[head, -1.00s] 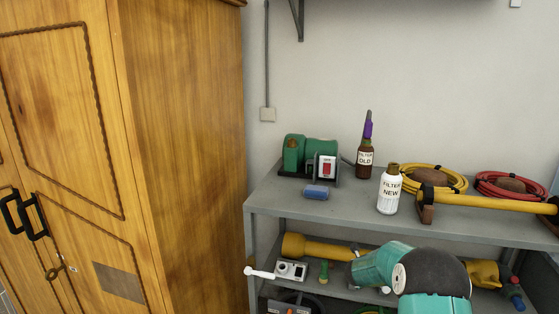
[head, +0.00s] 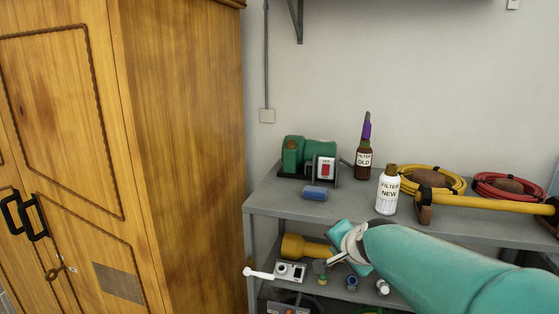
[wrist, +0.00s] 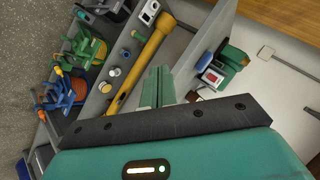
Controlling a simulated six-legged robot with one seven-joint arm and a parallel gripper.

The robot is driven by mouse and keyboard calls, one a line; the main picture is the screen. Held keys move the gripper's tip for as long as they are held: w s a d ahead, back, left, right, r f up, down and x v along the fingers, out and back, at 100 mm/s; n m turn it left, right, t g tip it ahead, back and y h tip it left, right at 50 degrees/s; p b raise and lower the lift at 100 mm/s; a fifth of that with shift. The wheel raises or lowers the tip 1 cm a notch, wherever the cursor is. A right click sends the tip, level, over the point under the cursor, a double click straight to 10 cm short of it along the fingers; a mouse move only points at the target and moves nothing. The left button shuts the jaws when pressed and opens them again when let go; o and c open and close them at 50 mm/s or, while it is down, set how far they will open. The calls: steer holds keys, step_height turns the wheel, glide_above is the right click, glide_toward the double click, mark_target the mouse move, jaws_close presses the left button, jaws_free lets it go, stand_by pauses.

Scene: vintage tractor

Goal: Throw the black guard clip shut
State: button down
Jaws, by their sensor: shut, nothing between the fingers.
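I cannot make out a black guard clip in either view. A green machine (head: 308,158) with a black base and a red switch on a white plate (head: 326,168) stands on the top shelf. It also shows in the wrist view (wrist: 232,62). My gripper (wrist: 157,72) is shut and empty in the wrist view, its green fingers together and apart from the machine. In the head view my arm reaches in from the lower right, its end in front of the lower shelf; the fingertips are not clear there.
A blue block (head: 315,193), a white filter bottle (head: 387,190), a brown bottle (head: 364,160) and coiled hoses (head: 432,180) sit on the top shelf (head: 275,206). A wooden wardrobe (head: 185,150) stands left.

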steer(key=s+d+f+n+g+h, duration=0.1)
steer(key=s+n, duration=0.4)
steer(key=s, duration=0.7)
steer(key=s+d+f+n+g, duration=0.1)
steer(key=s+n+g, duration=0.2)
steer(key=s, duration=1)
steer(key=shift+d+f+n+h, duration=0.2)
steer(key=shift+n+h, duration=0.2)
steer(key=shift+n, duration=0.5)
